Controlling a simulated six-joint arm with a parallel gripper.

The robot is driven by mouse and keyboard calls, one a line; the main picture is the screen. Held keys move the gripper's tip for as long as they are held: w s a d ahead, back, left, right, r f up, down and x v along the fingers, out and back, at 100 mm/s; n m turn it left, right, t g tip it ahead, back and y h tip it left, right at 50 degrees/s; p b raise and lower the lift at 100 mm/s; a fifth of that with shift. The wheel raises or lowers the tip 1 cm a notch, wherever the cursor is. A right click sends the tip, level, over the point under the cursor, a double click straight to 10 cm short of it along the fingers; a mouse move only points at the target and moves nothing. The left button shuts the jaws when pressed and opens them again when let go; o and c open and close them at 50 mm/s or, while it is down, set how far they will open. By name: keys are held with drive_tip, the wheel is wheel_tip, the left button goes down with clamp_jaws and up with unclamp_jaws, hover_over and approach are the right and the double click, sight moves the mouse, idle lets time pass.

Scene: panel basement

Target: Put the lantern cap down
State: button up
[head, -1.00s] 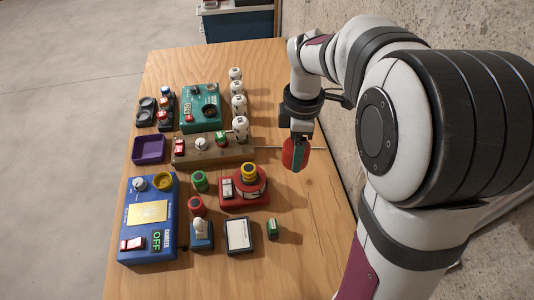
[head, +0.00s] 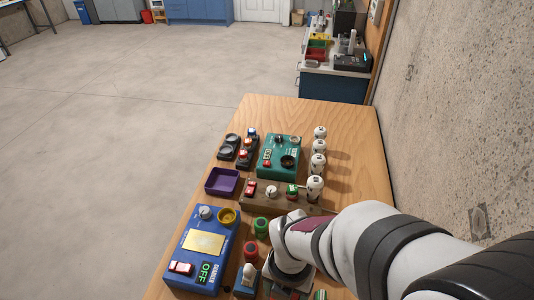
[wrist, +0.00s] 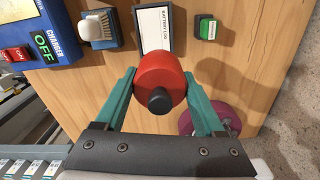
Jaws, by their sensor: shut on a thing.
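In the wrist view, my gripper (wrist: 161,84) is shut on a round red lantern cap (wrist: 158,68) with a black knob. The teal fingers grip it from both sides. The cap appears held above the wooden table near the card labelled battery log (wrist: 153,24), covering that card's lower edge. How high it is I cannot tell. In the head view, my arm hides the cap and fingertips.
A small green block (wrist: 207,28) stands beside the card. The purple tray (head: 222,182), teal box (head: 279,156) and white bulbs (head: 318,165) are farther back. Bare wood (wrist: 245,70) shows at right.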

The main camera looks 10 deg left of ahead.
drive_tip(key=a+f, duration=0.1)
drive_tip(key=a, duration=0.2)
drive_tip(key=s+a+f, duration=0.1)
drive_tip(key=a+f, duration=0.1)
drive_tip(key=a, duration=0.1)
drive_tip(key=s+a+f, duration=0.1)
drive_tip(key=a+f, duration=0.1)
drive_tip(key=shift+s+a+f, duration=0.2)
drive_tip(key=shift+a+f, duration=0.05)
drive_tip(key=shift+a, duration=0.15)
drive_tip(key=shift+a+f, duration=0.15)
drive_tip(key=shift+f, duration=0.95)
drive_tip(key=shift+a+f, duration=0.15)
drive_tip(key=shift+f, duration=0.95)
